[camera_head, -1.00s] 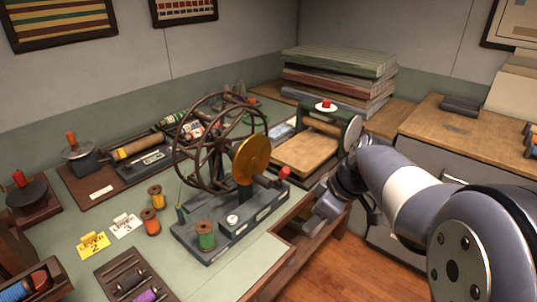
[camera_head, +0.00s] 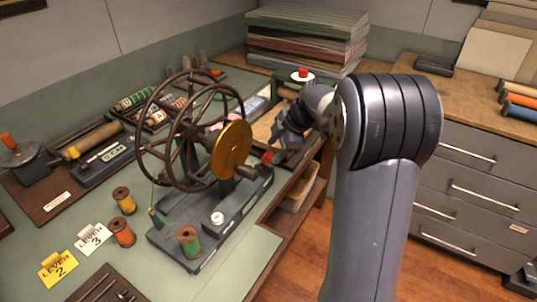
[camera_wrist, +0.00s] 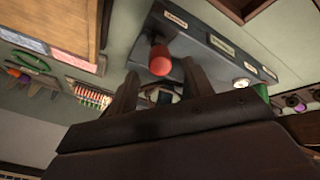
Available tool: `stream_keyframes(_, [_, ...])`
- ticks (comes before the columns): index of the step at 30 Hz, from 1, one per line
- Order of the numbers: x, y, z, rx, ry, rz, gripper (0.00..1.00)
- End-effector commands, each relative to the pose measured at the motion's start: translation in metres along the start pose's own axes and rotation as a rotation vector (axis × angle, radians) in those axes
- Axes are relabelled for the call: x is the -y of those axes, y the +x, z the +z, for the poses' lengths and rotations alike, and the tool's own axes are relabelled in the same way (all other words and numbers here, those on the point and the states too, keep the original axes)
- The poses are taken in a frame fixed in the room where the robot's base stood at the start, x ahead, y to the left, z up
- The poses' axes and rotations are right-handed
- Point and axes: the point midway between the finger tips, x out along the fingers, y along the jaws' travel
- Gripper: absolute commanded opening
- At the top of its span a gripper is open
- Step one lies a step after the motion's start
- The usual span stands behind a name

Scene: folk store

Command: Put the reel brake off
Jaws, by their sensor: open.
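The reel machine stands on the bench, with a dark spoked wheel (camera_head: 190,130), a brass disc (camera_head: 231,150) and a grey base (camera_head: 190,250). A red-knobbed lever (camera_head: 268,157) sticks out from its right side. In the wrist view the red knob (camera_wrist: 160,60) appears just past and between my two fingertips. My gripper (camera_wrist: 161,72) is open and empty. In the head view my gripper (camera_head: 280,150) is close beside the knob, partly hidden by my arm. I cannot tell if they touch. Labels on the base are too small to read.
A press with a red-topped knob (camera_head: 303,74) is behind my gripper. Drawers (camera_head: 475,190) are at the right.

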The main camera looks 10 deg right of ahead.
Motion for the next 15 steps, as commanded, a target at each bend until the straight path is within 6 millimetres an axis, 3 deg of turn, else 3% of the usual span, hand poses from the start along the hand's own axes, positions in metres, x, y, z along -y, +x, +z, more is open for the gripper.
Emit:
stream_keyframes(6, [0.0,0.034,-0.001,-0.001,0.0,-0.002,0.49])
stream_keyframes(15, [0.0,0.046,0.0,0.001,0.001,0.001,0.49])
